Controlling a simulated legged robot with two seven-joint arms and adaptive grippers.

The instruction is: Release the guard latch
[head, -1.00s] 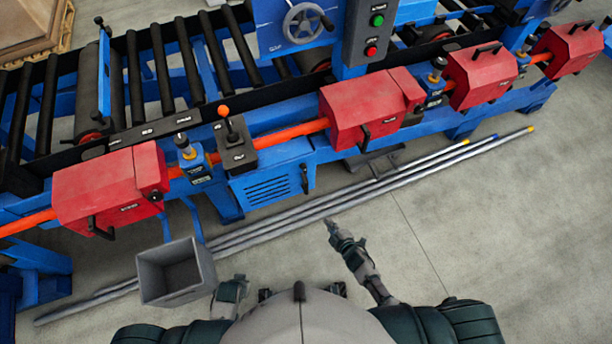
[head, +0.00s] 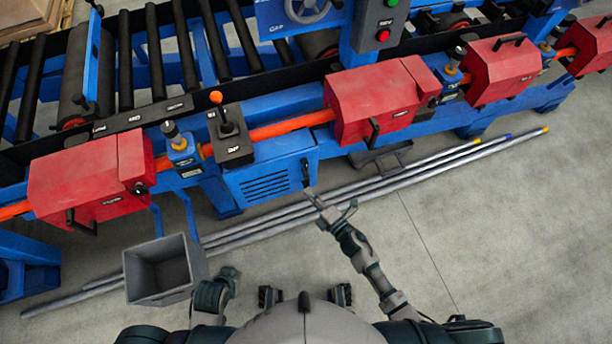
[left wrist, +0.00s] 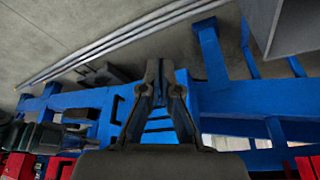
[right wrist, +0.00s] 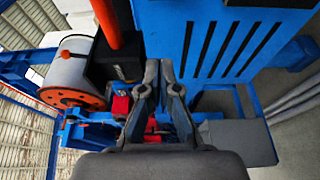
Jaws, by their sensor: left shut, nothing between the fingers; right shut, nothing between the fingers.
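Red guards sit along the blue machine: one at left (head: 92,178), one at centre (head: 380,100), and more at right. Each nearer guard has a black handle on its front, such as the centre one (head: 373,131). A blue block with a black knob (head: 180,145) stands beside the left guard; I cannot tell which part is the guard latch. My right gripper (head: 318,203) is shut and empty, in front of the blue vented cabinet (head: 272,178), below the centre guard. It also shows in the right wrist view (right wrist: 159,80). My left gripper (left wrist: 161,80) is shut and empty, low near my body.
A grey open bin (head: 165,270) stands on the floor at left. Long metal bars (head: 400,180) lie on the floor along the machine. A black lever box with an orange knob (head: 230,138) sits between the guards. Floor at right is clear.

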